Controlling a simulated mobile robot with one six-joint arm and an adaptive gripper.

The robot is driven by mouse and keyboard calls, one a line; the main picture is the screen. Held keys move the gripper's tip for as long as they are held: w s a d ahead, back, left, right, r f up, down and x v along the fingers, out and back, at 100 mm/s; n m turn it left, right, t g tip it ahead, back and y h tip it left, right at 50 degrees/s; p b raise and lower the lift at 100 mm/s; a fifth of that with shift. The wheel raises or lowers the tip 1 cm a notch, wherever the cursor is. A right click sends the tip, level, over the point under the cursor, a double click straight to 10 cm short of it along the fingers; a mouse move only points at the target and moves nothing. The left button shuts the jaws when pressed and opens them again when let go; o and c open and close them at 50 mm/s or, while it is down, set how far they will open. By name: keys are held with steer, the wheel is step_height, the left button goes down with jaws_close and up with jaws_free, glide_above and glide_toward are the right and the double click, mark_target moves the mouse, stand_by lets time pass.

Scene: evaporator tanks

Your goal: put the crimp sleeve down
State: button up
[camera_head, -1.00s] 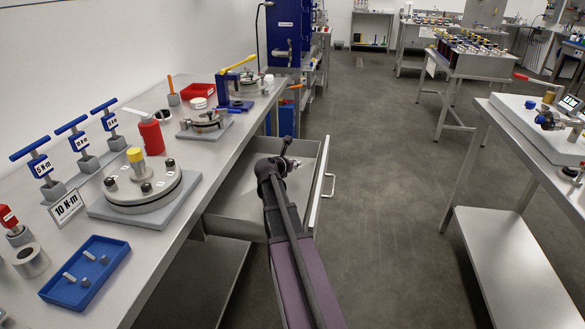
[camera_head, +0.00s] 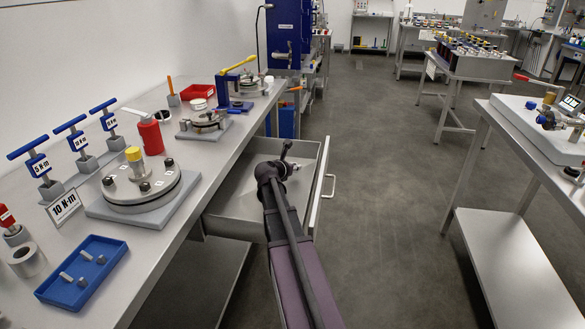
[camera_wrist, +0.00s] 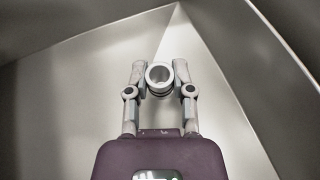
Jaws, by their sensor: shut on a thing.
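The crimp sleeve (camera_wrist: 159,74) is a short, light grey metal ring, seen in the wrist view between the two fingers of my gripper (camera_wrist: 160,82). The fingers are shut on it from both sides. In the head view my gripper (camera_head: 292,168) is inside the open drawer (camera_head: 232,228) under the left bench. The sleeve is too small to make out clearly there. The wrist view shows bare metal drawer walls and floor around the sleeve; I cannot tell whether it touches the floor.
The drawer's front with its pale handle (camera_head: 320,190) stands just right of my arm. The left bench (camera_head: 215,160) carries a flanged fixture (camera_head: 143,190), a blue tray (camera_head: 82,272) and blue T-handled wrenches. Open grey floor (camera_head: 385,220) lies between the benches.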

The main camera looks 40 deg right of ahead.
steer(key=o, duration=0.9)
steer(key=shift+r, duration=0.15)
steer(key=shift+r+p, duration=0.65)
steer(key=shift+p, duration=0.1)
steer(key=p+v, duration=0.4)
steer(key=v, duration=0.8)
steer(key=shift+f, duration=0.15)
